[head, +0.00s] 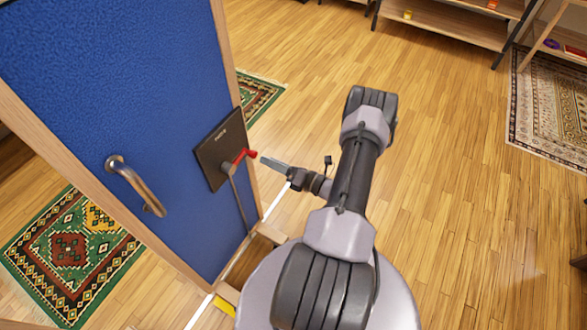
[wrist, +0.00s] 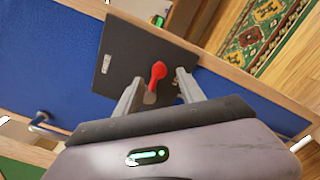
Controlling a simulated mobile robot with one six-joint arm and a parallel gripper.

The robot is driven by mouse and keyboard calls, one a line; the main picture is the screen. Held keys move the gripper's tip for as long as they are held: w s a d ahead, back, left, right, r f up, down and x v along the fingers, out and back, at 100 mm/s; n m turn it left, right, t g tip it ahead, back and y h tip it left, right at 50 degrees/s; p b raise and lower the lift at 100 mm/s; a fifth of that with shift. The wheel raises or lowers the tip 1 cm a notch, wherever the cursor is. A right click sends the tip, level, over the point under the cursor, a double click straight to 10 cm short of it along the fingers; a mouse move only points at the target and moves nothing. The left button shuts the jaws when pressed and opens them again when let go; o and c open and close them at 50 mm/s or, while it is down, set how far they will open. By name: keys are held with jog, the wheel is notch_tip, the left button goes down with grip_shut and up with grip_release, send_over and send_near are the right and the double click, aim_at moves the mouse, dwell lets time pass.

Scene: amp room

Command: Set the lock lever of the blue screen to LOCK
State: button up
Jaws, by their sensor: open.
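The blue screen (head: 110,95) stands at the left of the head view, in a wooden frame. A dark plate (head: 217,150) is fixed near its right edge, with small lettering at the top too small to read. A red lock lever (head: 243,156) sticks out from the plate. In the wrist view the red lever (wrist: 158,74) lies on the plate (wrist: 115,62), between the two fingers as seen from there. My gripper (head: 262,160) is open and close to the lever's end. In the wrist view my gripper (wrist: 158,82) shows its fingers apart, with no clear contact visible.
A curved metal handle (head: 133,185) is on the screen, left of the plate. A white floor line and a wooden rail run under the screen. Green patterned rugs (head: 70,250) lie around it. Shelves (head: 445,22) stand at the back right. The wooden floor between is clear.

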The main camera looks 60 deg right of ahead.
jog(key=s+p, duration=0.1)
jog(key=s, duration=0.9)
jog(key=shift+d, duration=0.35)
